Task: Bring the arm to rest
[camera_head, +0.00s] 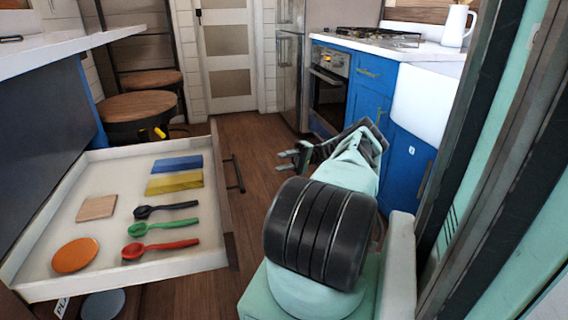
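My gripper (285,160) shows near the middle of the view, at the end of my mint-green and black arm. Its two fingertips point left and stand apart with nothing between them. It is over the wooden floor, to the right of the open drawer (222,240) and apart from its black handle (234,173). Part of the gripper's body is hidden by my arm.
The pulled-out drawer holds spoons (165,228), blue (178,164) and yellow (174,184) blocks, a wooden square (97,208) and an orange disc (75,255). Stools (137,107) stand behind it. Blue cabinets (368,98) and an oven (328,92) stand right. Floor (250,140) between is clear.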

